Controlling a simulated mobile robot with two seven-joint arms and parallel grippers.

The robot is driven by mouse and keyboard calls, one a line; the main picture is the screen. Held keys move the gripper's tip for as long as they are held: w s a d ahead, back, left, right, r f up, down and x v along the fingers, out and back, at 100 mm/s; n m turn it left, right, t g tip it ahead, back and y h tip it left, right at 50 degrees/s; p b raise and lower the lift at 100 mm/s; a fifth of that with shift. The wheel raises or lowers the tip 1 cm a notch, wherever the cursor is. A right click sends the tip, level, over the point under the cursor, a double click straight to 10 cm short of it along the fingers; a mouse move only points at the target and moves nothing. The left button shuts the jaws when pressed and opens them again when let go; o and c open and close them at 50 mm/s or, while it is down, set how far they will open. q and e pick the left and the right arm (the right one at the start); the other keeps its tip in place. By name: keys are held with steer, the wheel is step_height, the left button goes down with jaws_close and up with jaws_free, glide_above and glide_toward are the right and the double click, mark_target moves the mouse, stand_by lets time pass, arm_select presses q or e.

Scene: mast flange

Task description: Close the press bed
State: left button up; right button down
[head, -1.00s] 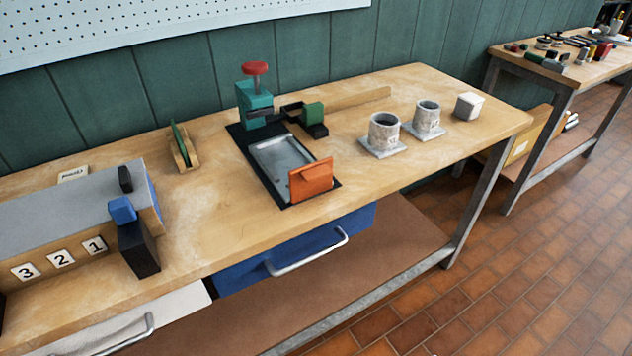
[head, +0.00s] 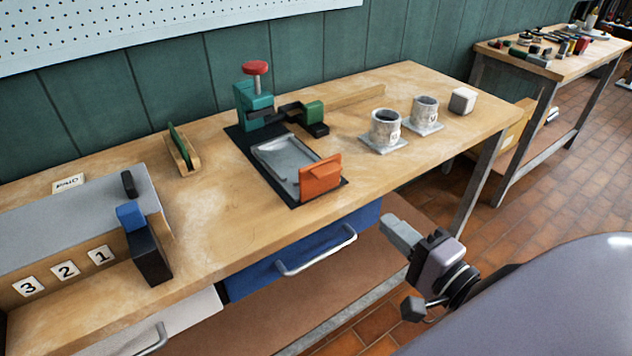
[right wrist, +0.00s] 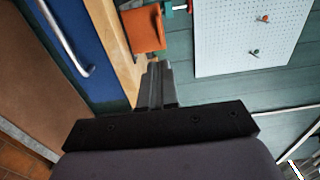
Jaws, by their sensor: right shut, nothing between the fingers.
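The press bed is a grey metal tray (head: 284,156) on a black base plate (head: 245,146) on the workbench. An orange block-like front plate with a lip (head: 320,178) stands at its near end and also shows in the right wrist view (right wrist: 142,30). A teal press body (head: 254,103) with a red knob (head: 255,68) stands at the bed's far end. My right gripper (head: 390,222) is shut and empty, in front of the bench edge, to the right of and below the orange plate. It also shows in the right wrist view (right wrist: 156,68). My left gripper is not in view.
A blue drawer (head: 290,250) with a metal handle is under the bench edge near my right gripper. A grey-topped box with number cards (head: 80,215) is at left.

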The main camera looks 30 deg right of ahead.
steer(key=w, duration=0.1)
steer(key=p, duration=0.2)
glide_toward(333, 173)
steer(key=w, duration=0.5)
steer(key=shift+a+r, duration=0.15)
steer(key=shift+a, duration=0.2)
steer(key=shift+w+a, duration=0.1)
steer(key=shift+w, duration=0.85)
